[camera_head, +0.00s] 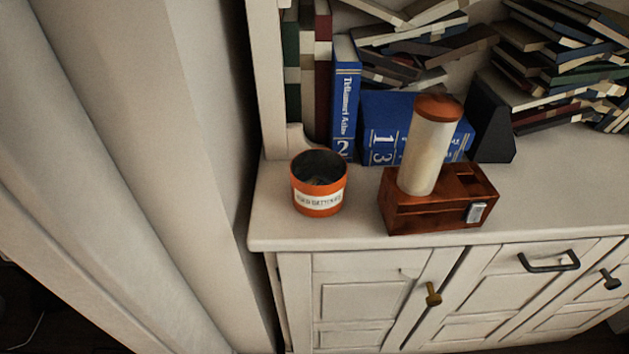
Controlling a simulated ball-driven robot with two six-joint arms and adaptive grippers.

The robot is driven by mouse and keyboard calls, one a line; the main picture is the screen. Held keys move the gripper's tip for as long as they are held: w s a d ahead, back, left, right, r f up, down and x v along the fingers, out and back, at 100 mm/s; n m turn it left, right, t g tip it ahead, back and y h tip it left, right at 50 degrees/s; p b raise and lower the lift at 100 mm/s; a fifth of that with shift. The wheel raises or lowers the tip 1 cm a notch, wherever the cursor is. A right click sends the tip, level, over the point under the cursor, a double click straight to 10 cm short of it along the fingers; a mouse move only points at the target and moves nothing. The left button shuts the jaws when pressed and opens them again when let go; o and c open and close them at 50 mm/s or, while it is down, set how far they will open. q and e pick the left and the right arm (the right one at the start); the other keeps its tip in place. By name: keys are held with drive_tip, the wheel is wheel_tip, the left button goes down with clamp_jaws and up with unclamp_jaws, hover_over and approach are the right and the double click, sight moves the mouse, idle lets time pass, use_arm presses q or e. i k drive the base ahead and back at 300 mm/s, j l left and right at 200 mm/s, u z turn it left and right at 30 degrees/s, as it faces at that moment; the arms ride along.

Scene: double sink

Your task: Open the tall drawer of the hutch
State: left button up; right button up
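The hutch (370,243) is cream white, with a countertop and panelled fronts below. The front on the left (362,298) has a small brass knob (433,294) near its right edge. The front to its right (510,290) has a dark bar handle (548,262) near its top. A further front at the right edge has a dark knob (610,279). All the fronts look closed. I cannot tell for sure which one is the tall drawer. The lower parts of the fronts are cut off by the picture's bottom edge. Neither gripper is in view.
On the countertop stand an orange tin (318,200) and a reddish-brown wooden box (438,213) with a pale cylinder (425,155) on it. Blue books (345,100) and piles of books (550,60) fill the back. A pale wall or curtain (120,150) stands to the left.

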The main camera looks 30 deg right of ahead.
sight(490, 290)
drive_tip(key=j+z, duration=0.1)
drive_tip(key=z, duration=2.4)
drive_tip(key=j+u, duration=0.2)
drive_tip(key=i+j, duration=0.05)
drive_tip(key=j, duration=0.05)
